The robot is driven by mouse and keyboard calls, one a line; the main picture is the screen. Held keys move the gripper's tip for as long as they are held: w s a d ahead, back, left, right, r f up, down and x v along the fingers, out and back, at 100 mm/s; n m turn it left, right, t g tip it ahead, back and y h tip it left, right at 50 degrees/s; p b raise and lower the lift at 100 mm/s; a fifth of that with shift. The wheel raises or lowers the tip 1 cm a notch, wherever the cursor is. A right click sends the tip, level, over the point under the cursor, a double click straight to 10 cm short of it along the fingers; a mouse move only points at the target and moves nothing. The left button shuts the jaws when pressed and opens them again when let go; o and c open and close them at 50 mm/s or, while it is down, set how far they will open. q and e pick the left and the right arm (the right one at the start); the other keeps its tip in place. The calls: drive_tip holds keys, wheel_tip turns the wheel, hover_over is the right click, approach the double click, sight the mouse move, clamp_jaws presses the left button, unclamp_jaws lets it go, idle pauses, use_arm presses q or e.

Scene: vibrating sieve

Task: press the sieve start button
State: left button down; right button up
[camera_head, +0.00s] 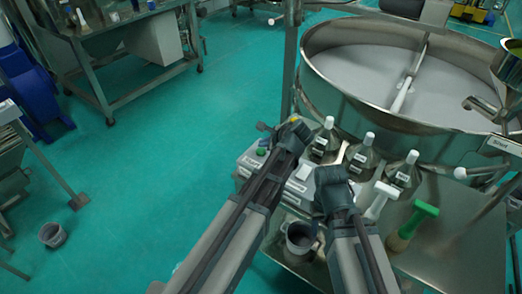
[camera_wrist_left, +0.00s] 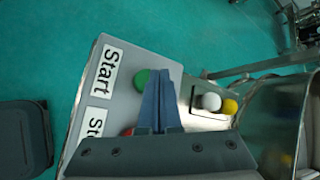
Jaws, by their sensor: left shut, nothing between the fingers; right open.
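The grey control box (camera_head: 247,167) stands at the left end of the steel bench, partly behind my left arm. In the left wrist view, its Start label (camera_wrist_left: 108,70) is beside the green button (camera_wrist_left: 143,78), which also shows in the head view (camera_head: 262,151). A red button (camera_wrist_left: 126,132) is mostly hidden by my gripper. My left gripper (camera_wrist_left: 160,80) is shut and empty, with its tips over the box just beside the green button; contact cannot be told. It also shows in the head view (camera_head: 292,137). My right gripper (camera_head: 330,183) is open, lower right of the box.
The large round sieve (camera_head: 330,85) stands behind. White (camera_wrist_left: 211,101) and yellow (camera_wrist_left: 230,107) knobs sit beside the box. Open green floor lies left.

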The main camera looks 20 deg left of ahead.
sight(264, 152)
use_arm(q)
drive_tip(key=shift+f, duration=0.15)
drive_tip(key=shift+f+b, duration=0.25)
drive_tip(key=shift+b, duration=0.15)
drive_tip(key=shift+f+b, duration=0.6)
idle(0.8)
drive_tip(key=shift+r, duration=0.2)
drive_tip(key=shift+r+p, duration=0.8)
drive_tip(key=shift+p, duration=0.2)
drive_tip(key=shift+r, duration=0.15)
wheel_tip(264, 152, up, 5)
drive_tip(key=p, duration=0.5)
idle(0.4)
